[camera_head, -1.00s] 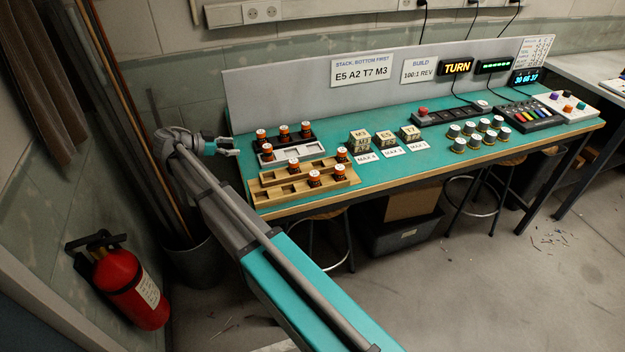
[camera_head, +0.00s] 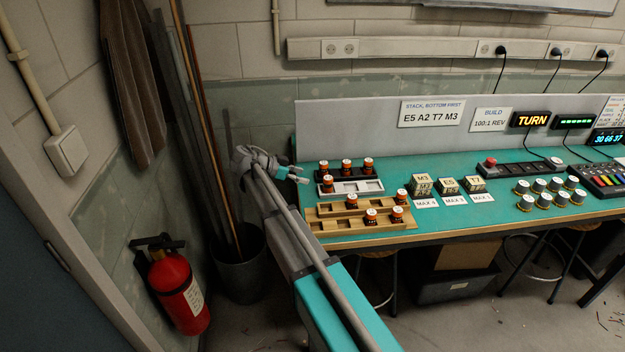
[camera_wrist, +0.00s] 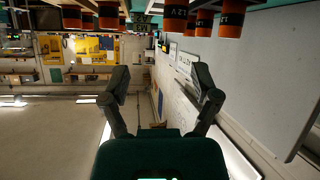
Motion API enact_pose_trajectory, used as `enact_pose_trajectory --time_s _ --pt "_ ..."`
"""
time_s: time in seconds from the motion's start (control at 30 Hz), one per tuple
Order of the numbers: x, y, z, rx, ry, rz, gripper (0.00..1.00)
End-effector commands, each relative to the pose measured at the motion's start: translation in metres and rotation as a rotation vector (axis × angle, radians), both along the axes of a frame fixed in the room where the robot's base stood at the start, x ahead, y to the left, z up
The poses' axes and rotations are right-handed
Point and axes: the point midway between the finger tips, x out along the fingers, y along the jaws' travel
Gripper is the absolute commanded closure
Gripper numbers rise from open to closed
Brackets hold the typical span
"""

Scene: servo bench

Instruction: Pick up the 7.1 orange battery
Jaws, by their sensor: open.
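Orange-and-black batteries stand in racks at the bench's left end. Three (camera_head: 346,166) are in the black rack (camera_head: 382,171), one (camera_head: 327,184) is in the white tray (camera_head: 360,188), and several (camera_head: 371,216) are in the wooden racks (camera_head: 335,227). Their labels are too small to read in the head view, so I cannot tell which is the 7.1 one. My gripper (camera_head: 302,179) is open and empty, just left of the black rack and white tray. In the wrist view, my gripper (camera_wrist: 162,88) has its fingers apart with batteries (camera_wrist: 232,18) along the top edge.
Stacked blocks (camera_head: 422,186) stand right of the racks, with several white-topped cylinders (camera_head: 540,185) further right. A grey panel (camera_head: 370,130) runs along the bench's back. A fire extinguisher (camera_head: 178,290) and a bin (camera_head: 240,265) are on the left.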

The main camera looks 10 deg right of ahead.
Motion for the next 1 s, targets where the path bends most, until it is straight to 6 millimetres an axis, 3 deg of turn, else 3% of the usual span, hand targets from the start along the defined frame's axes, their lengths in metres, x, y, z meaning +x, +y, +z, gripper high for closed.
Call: enact_pose_trajectory --time_s 0.03,0.3,0.5,0.73,1.0 --pt "-0.010 -0.010 0.009 0.022 0.040 0.010 0.21" --pt "-0.063 -0.057 0.026 0.210 0.338 0.147 0.21" --pt "-0.107 -0.083 0.041 0.375 0.543 0.309 0.21" --pt "-0.160 -0.102 0.064 0.558 0.715 0.541 0.21" --pt "-0.219 -0.109 0.100 0.733 0.823 0.864 0.21"
